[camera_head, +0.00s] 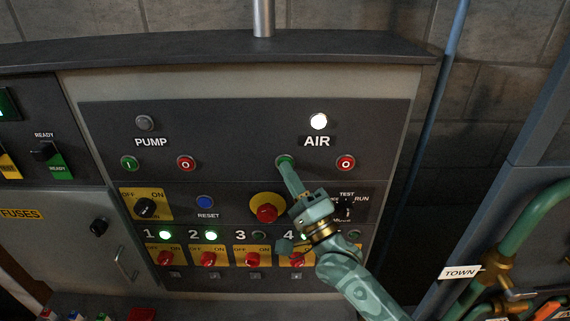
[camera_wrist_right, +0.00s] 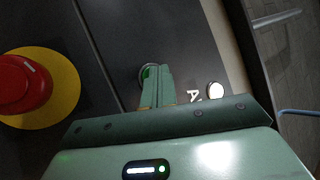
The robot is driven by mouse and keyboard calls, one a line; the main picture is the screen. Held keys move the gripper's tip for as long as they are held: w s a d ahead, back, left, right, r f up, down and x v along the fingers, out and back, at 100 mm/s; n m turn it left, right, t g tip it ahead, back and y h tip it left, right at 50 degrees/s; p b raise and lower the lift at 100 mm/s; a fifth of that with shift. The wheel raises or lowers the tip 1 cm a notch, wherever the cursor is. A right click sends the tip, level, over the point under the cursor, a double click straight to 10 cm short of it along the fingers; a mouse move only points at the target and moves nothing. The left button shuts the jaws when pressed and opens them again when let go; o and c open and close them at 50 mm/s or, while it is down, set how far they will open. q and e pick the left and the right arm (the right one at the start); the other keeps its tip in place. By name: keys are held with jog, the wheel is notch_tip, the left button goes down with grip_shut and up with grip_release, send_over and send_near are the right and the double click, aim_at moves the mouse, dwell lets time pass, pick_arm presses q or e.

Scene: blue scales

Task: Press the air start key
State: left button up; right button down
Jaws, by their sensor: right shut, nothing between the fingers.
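The air start key is a green button (camera_head: 285,159) below the AIR label, left of a red O button (camera_head: 345,162). My right gripper (camera_head: 285,168) is shut and empty, its fingertips over the lower part of the green button. In the right wrist view the shut fingertips (camera_wrist_right: 158,70) overlap the green key (camera_wrist_right: 147,72); I cannot tell how far it is pressed in. The lamp (camera_head: 319,121) above the AIR label glows white; it also shows bright in the wrist view (camera_wrist_right: 215,90). My left gripper is not in view.
The PUMP lamp (camera_head: 144,122) is dark, with a green button (camera_head: 129,163) and red button (camera_head: 186,163) below. A red emergency knob on yellow (camera_head: 267,212) sits close left of my gripper. Numbered red switches line the bottom. Green pipes (camera_head: 530,222) stand at right.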

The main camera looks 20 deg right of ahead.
jog(key=shift+s, duration=0.1)
jog(key=shift+s+a+p, duration=0.2)
jog(key=shift+s+p, duration=0.25)
jog(key=shift+s, duration=0.2)
jog(key=s+p, duration=0.1)
jog(key=s, duration=0.1)
jog(key=s+a+p, duration=0.1)
jog(key=s, duration=0.1)
jog(key=shift+s+a, duration=0.2)
jog(key=shift+s, duration=0.2)
jog(key=shift+f, duration=0.1)
dwell(0.3)
